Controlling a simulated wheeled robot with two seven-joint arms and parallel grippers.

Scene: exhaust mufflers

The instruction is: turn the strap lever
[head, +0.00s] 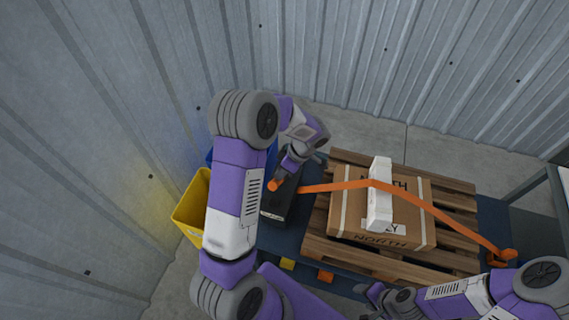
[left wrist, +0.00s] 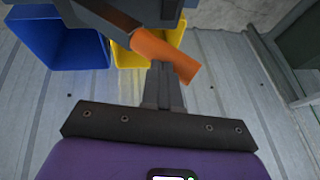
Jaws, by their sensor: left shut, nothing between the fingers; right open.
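An orange lever handle (head: 275,185) sits at the left end of the orange strap (head: 335,186), by a dark box-like unit (head: 280,204). The strap runs over a white edge piece (head: 380,195) on a cardboard box (head: 350,210). My left gripper (head: 281,176) is shut with nothing in it, right at the handle in the head view. In the left wrist view the handle (left wrist: 168,56) lies across the tips of my left gripper (left wrist: 163,72); I cannot tell if they touch. My right gripper (head: 372,291) is open and low, in front of the pallet, partly cut off by its arm.
The box stands on a wooden pallet (head: 318,249) on a dark blue platform. An orange strap anchor (head: 503,256) is at the right. A yellow bin (head: 190,212) and a blue bin (left wrist: 55,40) stand at the left. Corrugated metal walls (head: 350,60) close off the back and left.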

